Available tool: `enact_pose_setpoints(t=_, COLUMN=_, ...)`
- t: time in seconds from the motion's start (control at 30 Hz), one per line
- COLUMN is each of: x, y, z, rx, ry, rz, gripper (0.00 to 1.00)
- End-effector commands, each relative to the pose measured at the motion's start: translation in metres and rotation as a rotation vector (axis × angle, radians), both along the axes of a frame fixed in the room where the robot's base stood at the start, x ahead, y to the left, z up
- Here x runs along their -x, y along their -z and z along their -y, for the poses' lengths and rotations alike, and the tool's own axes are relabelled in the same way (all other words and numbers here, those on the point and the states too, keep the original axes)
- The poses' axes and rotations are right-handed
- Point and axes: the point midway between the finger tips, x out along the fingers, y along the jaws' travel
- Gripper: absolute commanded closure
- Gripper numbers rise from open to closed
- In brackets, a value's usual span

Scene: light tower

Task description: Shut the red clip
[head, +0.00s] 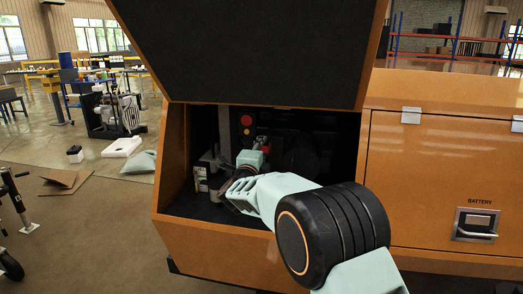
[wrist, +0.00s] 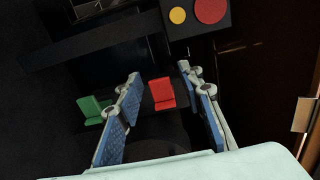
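The red clip (wrist: 162,92) is in the middle of the wrist view, a small block with a lip along its lower edge. Whether it stands open or shut I cannot tell. My gripper (wrist: 159,72) is open, with one blue-padded finger on each side of the clip in the picture. Dark gaps show between the clip and both fingers. A green clip (wrist: 91,105) is left of the left finger, which partly covers it. In the head view my arm reaches into the open orange compartment, and the fingertips are hard to make out there.
A dark box with a yellow button (wrist: 178,15) and a red button (wrist: 211,10) is above the clips. The raised lid (head: 245,45) overhangs the compartment, and its orange side wall (head: 172,150) stands left of my arm. A closed battery door (head: 430,170) is at right.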

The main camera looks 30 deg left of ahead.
Motion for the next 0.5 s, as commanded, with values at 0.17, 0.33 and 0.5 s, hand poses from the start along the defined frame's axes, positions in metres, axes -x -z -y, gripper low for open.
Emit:
enact_pose_setpoints(t=0.17, x=-0.0007, y=0.0, z=0.0, rx=0.0, ry=0.0, rz=0.0, gripper=0.65)
enact_pose_setpoints(t=0.33, x=-0.0005, y=0.0, z=-0.0002, rx=0.0, ry=0.0, rz=0.0, gripper=0.75)
enact_pose_setpoints(t=0.5, x=-0.0004, y=-0.0001, z=-0.0002, rx=0.0, ry=0.0, rz=0.0, gripper=0.94)
